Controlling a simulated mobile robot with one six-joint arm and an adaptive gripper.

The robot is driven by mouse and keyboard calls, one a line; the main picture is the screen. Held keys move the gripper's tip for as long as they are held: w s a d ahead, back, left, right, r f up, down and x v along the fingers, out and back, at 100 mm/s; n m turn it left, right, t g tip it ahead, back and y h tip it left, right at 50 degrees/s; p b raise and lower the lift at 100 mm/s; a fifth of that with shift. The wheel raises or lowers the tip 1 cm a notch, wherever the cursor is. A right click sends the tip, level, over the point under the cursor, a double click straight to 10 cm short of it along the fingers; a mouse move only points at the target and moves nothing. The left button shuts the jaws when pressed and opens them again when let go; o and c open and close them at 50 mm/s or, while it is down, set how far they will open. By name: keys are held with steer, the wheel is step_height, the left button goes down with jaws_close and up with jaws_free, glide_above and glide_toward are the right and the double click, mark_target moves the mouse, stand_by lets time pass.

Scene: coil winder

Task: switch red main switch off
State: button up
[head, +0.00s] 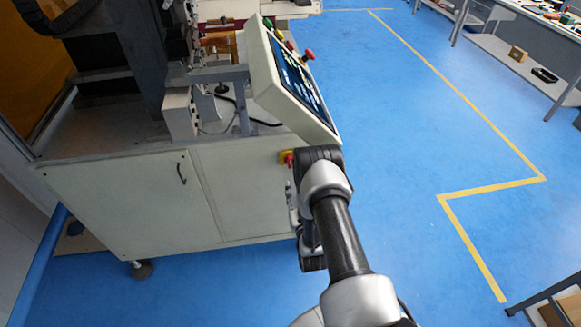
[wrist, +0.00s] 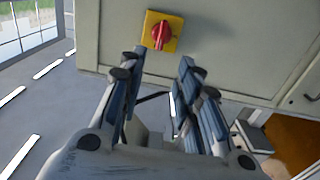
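The red main switch (wrist: 161,33) is a rotary knob on a square yellow plate (wrist: 150,18) on the cabinet's side panel. In the wrist view it sits at the upper middle, just beyond my fingertips. In the head view the switch (head: 290,159) shows partly at the cabinet's right edge, with my arm covering part of it. My gripper (wrist: 163,66) is open and empty, its two fingers apart below the switch in the picture. The fingers do not visibly touch the knob. In the head view my arm hides most of the gripper.
The switch is on a light grey machine cabinet (head: 135,205) with a black door handle (head: 182,173). A tilted control panel (head: 290,80) with a red mushroom button (head: 308,54) overhangs above. Blue floor (head: 400,130) to the right is clear; a workbench stands far right.

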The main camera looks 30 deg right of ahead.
mark_target(290, 162)
steer(key=b+x, duration=0.2)
steer(key=x, duration=0.9)
steer(key=shift+w+d, duration=0.1)
steer(key=shift+w, duration=0.2)
jaws_close()
